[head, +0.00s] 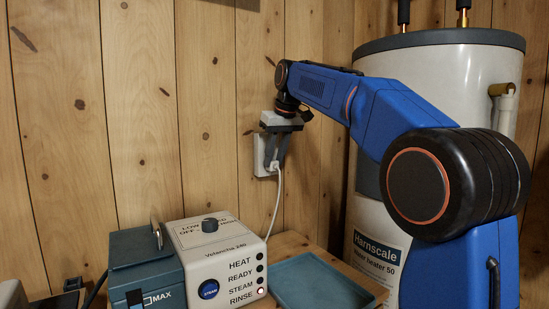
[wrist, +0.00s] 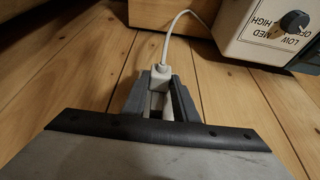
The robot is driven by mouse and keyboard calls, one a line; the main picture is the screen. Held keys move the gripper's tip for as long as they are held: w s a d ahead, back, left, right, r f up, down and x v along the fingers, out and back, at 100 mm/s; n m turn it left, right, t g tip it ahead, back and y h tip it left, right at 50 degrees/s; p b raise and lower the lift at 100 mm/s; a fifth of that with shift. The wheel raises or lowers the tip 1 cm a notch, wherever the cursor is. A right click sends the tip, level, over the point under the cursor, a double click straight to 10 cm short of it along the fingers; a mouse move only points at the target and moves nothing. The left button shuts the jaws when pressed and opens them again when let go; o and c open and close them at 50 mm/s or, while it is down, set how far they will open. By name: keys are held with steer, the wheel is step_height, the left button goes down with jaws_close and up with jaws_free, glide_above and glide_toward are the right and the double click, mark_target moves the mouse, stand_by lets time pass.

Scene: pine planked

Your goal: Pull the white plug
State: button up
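The white plug (wrist: 160,76) shows in the wrist view between the two grey fingers of my gripper (wrist: 161,86), which lie close against its sides. In the head view the plug (head: 273,166) is at the lower part of a white wall socket (head: 259,157), with its cord hanging down. My gripper (head: 277,150) reaches down in front of the socket and hides part of it. The fingers appear shut on the plug. Whether the plug is fully seated in the socket cannot be seen.
The white cord (head: 276,212) runs down behind a cream steam unit (head: 218,246) with a knob and lamps. A blue-grey box (head: 146,272) stands left of it. A shallow teal tray (head: 312,282) lies to the right on the wooden top. A tall water heater (head: 440,85) stands behind my arm.

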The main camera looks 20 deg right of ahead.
mark_target(277, 169)
jaws_close()
steer(key=shift+s+d, duration=0.1)
steer(key=shift+s, duration=0.1)
steer(key=shift+s+d, duration=0.2)
steer(key=shift+s, duration=0.35)
steer(key=shift+s+d, duration=0.15)
steer(key=shift+s, duration=0.4)
steer(key=shift+s, duration=0.15)
steer(key=shift+s+d, duration=0.25)
steer(key=shift+s, duration=0.5)
steer(key=shift+s+d, duration=0.25)
steer(key=shift+s, duration=0.45)
steer(key=shift+s+d, duration=0.25)
steer(key=shift+s, duration=0.5)
